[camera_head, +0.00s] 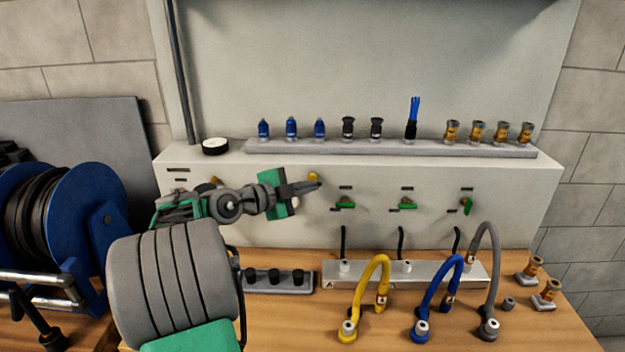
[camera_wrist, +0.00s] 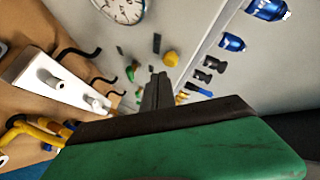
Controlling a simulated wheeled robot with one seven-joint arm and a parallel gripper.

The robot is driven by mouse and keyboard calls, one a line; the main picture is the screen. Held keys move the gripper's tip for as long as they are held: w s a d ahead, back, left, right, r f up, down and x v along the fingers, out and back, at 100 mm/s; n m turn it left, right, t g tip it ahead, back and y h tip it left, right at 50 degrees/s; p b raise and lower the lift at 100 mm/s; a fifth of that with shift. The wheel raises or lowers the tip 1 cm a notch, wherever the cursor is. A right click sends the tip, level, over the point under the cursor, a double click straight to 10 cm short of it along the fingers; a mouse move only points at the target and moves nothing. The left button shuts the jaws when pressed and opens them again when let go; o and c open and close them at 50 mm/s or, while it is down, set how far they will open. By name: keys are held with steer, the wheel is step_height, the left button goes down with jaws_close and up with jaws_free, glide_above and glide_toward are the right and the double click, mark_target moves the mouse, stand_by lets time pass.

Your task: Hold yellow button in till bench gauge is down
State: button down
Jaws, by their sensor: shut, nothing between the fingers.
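The yellow button (camera_head: 313,177) is on the front face of the pale bench panel. My gripper (camera_head: 316,185) is shut and empty, its fingertips just below the button in the head view. In the wrist view the button (camera_wrist: 171,58) shows whole, just past the fingertips (camera_wrist: 159,78) and to the upper right. A small gap shows between them there; I see no contact. A round white gauge (camera_wrist: 122,6) is at the top of the wrist view, cut by the edge; its reading is too small to tell. My arm appears to hide it in the head view.
Green-handled valves (camera_head: 345,204) line the panel right of the button. A grey rack (camera_head: 390,149) of blue, black and brass fittings stands above. Yellow (camera_head: 372,280), blue and grey hoses stand on the wooden bench below. A blue hose reel (camera_head: 85,205) is at left.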

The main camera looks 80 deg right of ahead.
steer(key=shift+d+f+b, duration=0.1)
steer(key=shift+d+b, duration=0.05)
steer(key=shift+b, duration=0.15)
stand_by(0.5)
steer(key=shift+w+d+b, duration=0.1)
steer(key=shift+d+b, duration=0.2)
steer(key=shift+w+d+b, duration=0.15)
steer(key=shift+d+b, duration=0.15)
steer(key=shift+d, duration=0.2)
stand_by(2.1)
steer(key=shift+s+a+b, duration=0.25)
steer(key=shift+a+b, duration=0.65)
steer(key=shift+b, duration=0.1)
